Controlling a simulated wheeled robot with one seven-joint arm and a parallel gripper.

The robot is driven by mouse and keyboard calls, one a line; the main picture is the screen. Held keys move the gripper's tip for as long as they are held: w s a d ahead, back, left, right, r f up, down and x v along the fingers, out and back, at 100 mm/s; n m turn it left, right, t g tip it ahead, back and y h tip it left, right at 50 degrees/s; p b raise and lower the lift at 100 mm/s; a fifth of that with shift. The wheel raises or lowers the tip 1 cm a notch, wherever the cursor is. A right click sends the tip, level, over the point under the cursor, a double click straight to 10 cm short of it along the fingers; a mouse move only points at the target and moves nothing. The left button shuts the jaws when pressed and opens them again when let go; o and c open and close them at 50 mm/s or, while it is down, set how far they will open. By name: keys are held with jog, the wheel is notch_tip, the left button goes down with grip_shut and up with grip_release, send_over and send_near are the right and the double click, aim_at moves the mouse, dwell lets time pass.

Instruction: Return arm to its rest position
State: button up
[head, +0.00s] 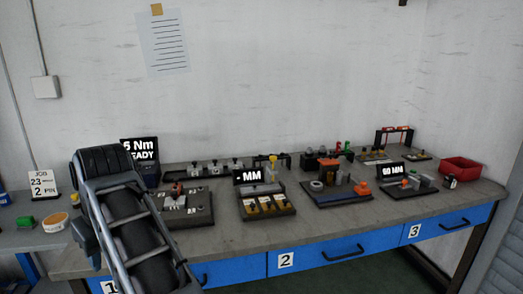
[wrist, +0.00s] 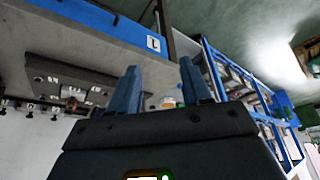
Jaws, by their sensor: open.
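My gripper (wrist: 160,92) shows in the wrist view with its two dark blue fingers apart and nothing between them. The wrist view is tilted, and the bench appears at its upper left. In the head view my arm rises at the lower left in front of the bench, and the gripper's fingers cannot be made out there. The grey workbench (head: 240,238) runs across the head view, with blue drawers (head: 335,249) below its top.
Several fixtures stand on the bench, among them a block with a "- MM" display (head: 248,176) and one with a "60 MM" display (head: 391,171). A red bin (head: 461,169) stands at the right. A "JOB" card (head: 42,183) stands at the left. A blue rack (wrist: 222,80) shows in the wrist view.

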jog(key=s+d+f+m+t, duration=0.1)
jog(key=d+f+m, duration=0.1)
jog(key=d+f, duration=0.6)
jog(key=s+d+f+m+t, duration=0.1)
jog(key=d+f, duration=0.5)
jog(key=f, duration=0.5)
jog(key=s+d+f+m+t, duration=0.2)
jog(key=s+d+f, duration=0.25)
jog(key=d, duration=0.35)
jog(key=s+d+f+m+t, duration=0.1)
jog(key=s+d+f+t, duration=0.1)
jog(key=s+d+f, duration=0.35)
jog(key=s+d+r+m+t+h, duration=0.1)
jog(key=s+d+r+m+t, duration=0.15)
jog(key=s+d, duration=0.65)
jog(key=s+d+r+m+t, duration=0.1)
jog(key=s+d+r, duration=0.3)
jog(key=s+d, duration=0.5)
jog(key=s+d+r+m+t+h, duration=0.1)
jog(key=s+d+r, duration=0.1)
jog(key=s+r, duration=0.4)
jog(key=s+d+r+m+t+h, duration=0.1)
jog(key=s+d+r+t, duration=0.1)
jog(key=s+r, duration=0.5)
notch_tip(320, 180, up, 4)
jog(key=shift+s+d+r+h, duration=0.1)
jog(key=shift+s+d+h, duration=0.15)
jog(key=shift+d+h, duration=0.25)
